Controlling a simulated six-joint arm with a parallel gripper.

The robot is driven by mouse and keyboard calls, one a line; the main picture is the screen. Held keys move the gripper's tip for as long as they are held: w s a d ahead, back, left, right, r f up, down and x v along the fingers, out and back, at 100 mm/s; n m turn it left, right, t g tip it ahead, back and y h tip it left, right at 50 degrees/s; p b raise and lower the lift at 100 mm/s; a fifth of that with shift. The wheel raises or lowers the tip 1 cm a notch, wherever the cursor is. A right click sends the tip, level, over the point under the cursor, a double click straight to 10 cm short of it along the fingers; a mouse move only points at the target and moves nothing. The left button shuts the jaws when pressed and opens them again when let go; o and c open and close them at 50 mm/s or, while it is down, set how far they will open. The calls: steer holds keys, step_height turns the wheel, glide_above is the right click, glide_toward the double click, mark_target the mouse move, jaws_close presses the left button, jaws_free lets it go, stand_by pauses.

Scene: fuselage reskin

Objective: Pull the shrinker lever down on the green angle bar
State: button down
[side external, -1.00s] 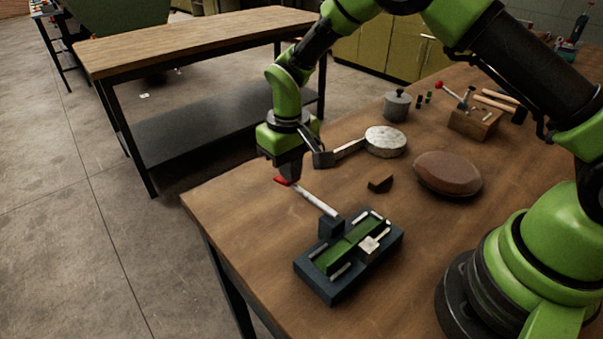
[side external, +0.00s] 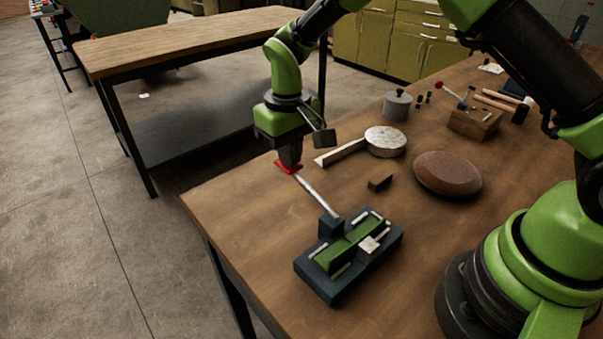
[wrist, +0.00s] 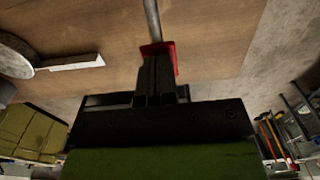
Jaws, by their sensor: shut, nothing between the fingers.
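The shrinker (side external: 318,285) is a dark blue-grey block on the wooden bench, with the green angle bar (side external: 335,256) lying across its top. Its lever (side external: 318,194) is a grey rod that slopes up and to the left from the block to a red handle (side external: 286,167). My gripper (side external: 289,162) points down with its fingertips at the red handle. In the wrist view, the shut dark fingers (wrist: 157,75) meet the red handle (wrist: 158,48), and the rod runs away from it. Whether the tips press on the handle or only overlap it is hard to tell.
A round pale disc with a handle (side external: 385,142), a small dark wedge (side external: 380,182) and a brown oval pad (side external: 447,173) lie behind and right of the shrinker. A grey pot (side external: 396,105) stands farther back. The bench around the shrinker's left side is clear.

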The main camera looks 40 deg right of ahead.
steer(key=shift+r, duration=3.35)
step_height(320, 180, up, 3)
glide_above(290, 172)
steer(key=w+d, duration=0.1)
steer(key=w, duration=0.1)
steer(key=shift+s+d+f, duration=0.1)
steer(key=shift+f, duration=1.6)
steer(key=shift+s+d+f, duration=0.1)
steer(key=shift+f, duration=1.6)
steer(key=shift+f, duration=3.65)
steer(key=shift+w+r, duration=0.1)
steer(key=shift+r, duration=5.45)
